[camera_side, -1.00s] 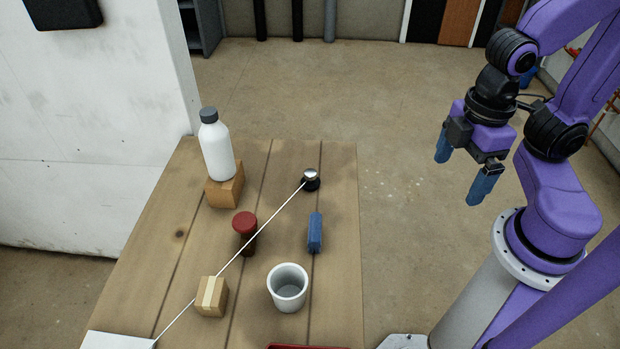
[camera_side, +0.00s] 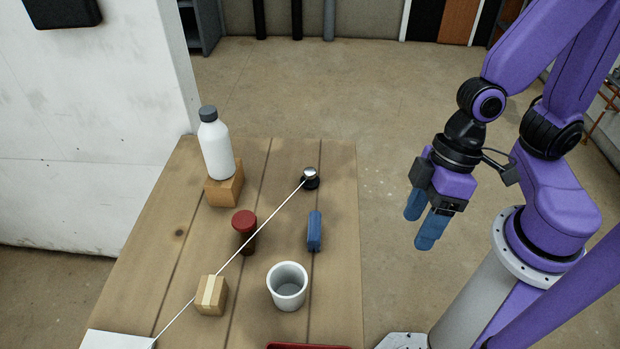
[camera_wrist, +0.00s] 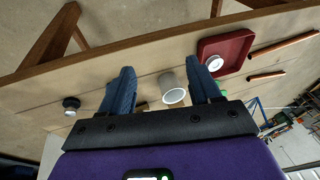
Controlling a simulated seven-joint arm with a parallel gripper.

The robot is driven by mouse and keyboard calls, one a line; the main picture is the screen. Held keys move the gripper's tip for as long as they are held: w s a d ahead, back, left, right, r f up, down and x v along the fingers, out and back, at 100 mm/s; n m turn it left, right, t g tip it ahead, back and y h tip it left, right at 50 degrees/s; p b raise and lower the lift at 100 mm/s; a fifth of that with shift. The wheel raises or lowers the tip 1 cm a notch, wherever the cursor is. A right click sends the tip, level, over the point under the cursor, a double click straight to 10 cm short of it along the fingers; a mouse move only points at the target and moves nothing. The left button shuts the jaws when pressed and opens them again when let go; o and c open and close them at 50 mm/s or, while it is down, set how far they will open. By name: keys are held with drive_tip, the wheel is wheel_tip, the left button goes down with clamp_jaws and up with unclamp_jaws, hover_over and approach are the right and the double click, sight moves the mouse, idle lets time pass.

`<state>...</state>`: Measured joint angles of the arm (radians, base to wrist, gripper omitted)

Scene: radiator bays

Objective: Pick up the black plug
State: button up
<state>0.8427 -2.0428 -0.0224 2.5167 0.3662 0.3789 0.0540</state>
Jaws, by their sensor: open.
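The black plug (camera_side: 310,180) is a small round black piece with a shiny silver top. It stands near the far right part of the wooden table, and a thin white cord reaches it from the lower left. What looks like the same plug shows in the wrist view (camera_wrist: 71,104), left of my fingers. My gripper (camera_side: 418,230) is open and empty, with two blue fingers pointing down. It hangs off the table's right edge, well apart from the plug. It also shows in the wrist view (camera_wrist: 160,66).
A blue block (camera_side: 314,232), a grey-white cup (camera_side: 287,286), a red-capped brown jar (camera_side: 245,232) and a cardboard box (camera_side: 211,295) stand on the table. A white bottle (camera_side: 216,148) stands on a wooden block (camera_side: 225,186). The wrist view shows a red tray (camera_wrist: 207,47).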

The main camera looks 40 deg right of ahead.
drive_tip(key=w+a+f+m+t+y, duration=0.1)
drive_tip(key=w+a+f+m, duration=0.1)
drive_tip(key=a+f+m, duration=0.1)
drive_tip(key=m+t+h, duration=0.5)
drive_tip(key=m+t, duration=0.1)
drive_tip(key=t, duration=0.6)
approach(311, 171)
drive_tip(key=x, duration=0.8)
drive_tip(key=shift+w+f, duration=0.2)
drive_tip(key=shift+w, duration=0.1)
drive_tip(key=c, duration=1.1)
